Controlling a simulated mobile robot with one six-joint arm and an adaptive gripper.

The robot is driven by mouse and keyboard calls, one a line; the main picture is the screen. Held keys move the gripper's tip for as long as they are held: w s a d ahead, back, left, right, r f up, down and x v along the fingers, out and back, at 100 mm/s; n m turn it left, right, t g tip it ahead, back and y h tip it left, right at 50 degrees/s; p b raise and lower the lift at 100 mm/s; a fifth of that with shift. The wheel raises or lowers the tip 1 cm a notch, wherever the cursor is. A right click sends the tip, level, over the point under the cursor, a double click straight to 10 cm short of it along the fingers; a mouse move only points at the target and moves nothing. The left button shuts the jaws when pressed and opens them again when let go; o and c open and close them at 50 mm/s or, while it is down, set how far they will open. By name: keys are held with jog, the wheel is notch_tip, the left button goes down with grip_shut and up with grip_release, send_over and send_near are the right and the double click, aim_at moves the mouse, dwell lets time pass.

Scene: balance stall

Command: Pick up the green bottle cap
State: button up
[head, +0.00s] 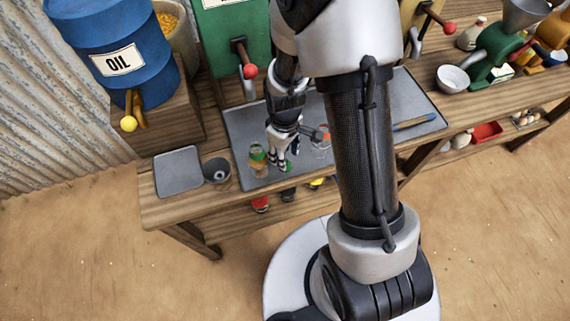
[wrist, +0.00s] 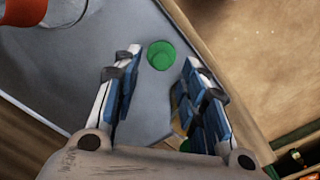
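The green bottle cap (wrist: 162,55) lies on the grey tray in the wrist view, just beyond my fingertips and between their lines. It looks round and slightly hollow. My gripper (wrist: 150,74) is open, its blue-padded fingers apart with nothing between the tips. In the head view my gripper (head: 279,163) points down over the near left part of the tray, and the cap there is hard to tell from the fingers. A small jar (head: 257,160) with green and tan parts stands just left of the fingers. In the wrist view the right finger partly hides a tan and green thing.
The grey tray (head: 240,124) covers the middle of the wooden bench. A grey cup (head: 217,172) and a flat grey plate (head: 178,171) are to the left. A clear glass with orange (head: 322,140) stands right of the gripper. A blue oil barrel (head: 122,62) stands behind left.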

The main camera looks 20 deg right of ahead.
notch_tip(320, 180, down, 5)
jog(key=shift+a+r+b, duration=0.1)
jog(key=shift+r+b, duration=0.05)
jog(key=shift+b, duration=0.8)
jog(key=shift+r, duration=0.1)
jog(key=shift+c, duration=0.4)
jog(key=shift+c, duration=1.3)
jog(key=shift+r, duration=0.1)
